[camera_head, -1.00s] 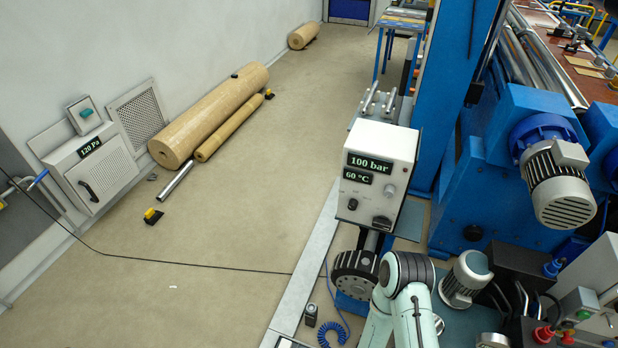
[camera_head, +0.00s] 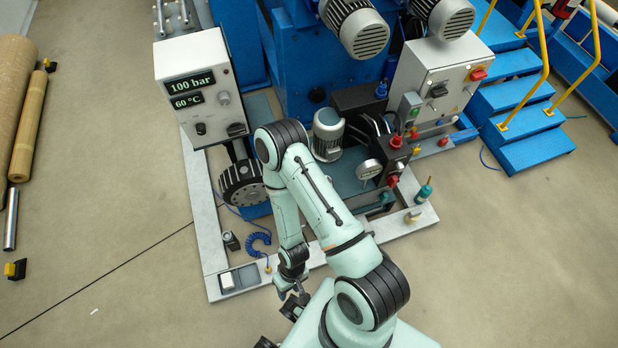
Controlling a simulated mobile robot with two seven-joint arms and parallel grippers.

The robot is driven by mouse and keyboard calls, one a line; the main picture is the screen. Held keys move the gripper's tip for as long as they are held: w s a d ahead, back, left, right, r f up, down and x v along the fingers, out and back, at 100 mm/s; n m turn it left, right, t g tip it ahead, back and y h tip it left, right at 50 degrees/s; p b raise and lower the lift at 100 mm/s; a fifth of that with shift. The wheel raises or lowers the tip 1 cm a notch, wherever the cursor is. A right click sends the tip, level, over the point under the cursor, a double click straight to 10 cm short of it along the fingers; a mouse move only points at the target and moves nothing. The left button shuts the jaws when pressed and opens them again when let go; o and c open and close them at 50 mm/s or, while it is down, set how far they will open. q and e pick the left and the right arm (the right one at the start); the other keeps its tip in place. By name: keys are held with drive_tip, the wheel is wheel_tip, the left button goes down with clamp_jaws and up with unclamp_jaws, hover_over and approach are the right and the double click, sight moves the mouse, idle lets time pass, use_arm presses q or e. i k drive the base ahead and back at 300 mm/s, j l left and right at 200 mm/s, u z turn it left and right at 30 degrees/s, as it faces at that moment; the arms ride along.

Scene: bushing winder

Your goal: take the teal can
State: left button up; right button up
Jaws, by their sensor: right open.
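My left gripper does not show.
A gauge (camera_head: 369,170) and a dark valve block (camera_head: 390,158) stand left of the can. A grey control box (camera_head: 437,84) rises behind. Blue steps (camera_head: 527,128) with yellow rails are at the right. A coiled blue hose (camera_head: 261,240) lies left of my arm. The floor at right is clear.

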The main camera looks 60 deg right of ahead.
sight(424, 192)
drive_tip(key=z, duration=1.45)
drive_tip(key=k+j+z, duration=0.2)
drive_tip(key=z, duration=0.2)
drive_tip(key=k+j+z, duration=0.25)
drive_tip(key=z, duration=0.15)
drive_tip(key=k+j, duration=0.15)
drive_tip(key=i+l+u, duration=0.1)
drive_tip(key=u, duration=0.35)
drive_tip(key=l+u, duration=0.25)
drive_tip(key=u, duration=0.2)
drive_tip(key=l+u, duration=0.5)
drive_tip(key=l, duration=0.55)
drive_tip(key=l+u, duration=0.1)
drive_tip(key=l, duration=1)
drive_tip(key=k+l+u, duration=0.1)
drive_tip(key=l, duration=1)
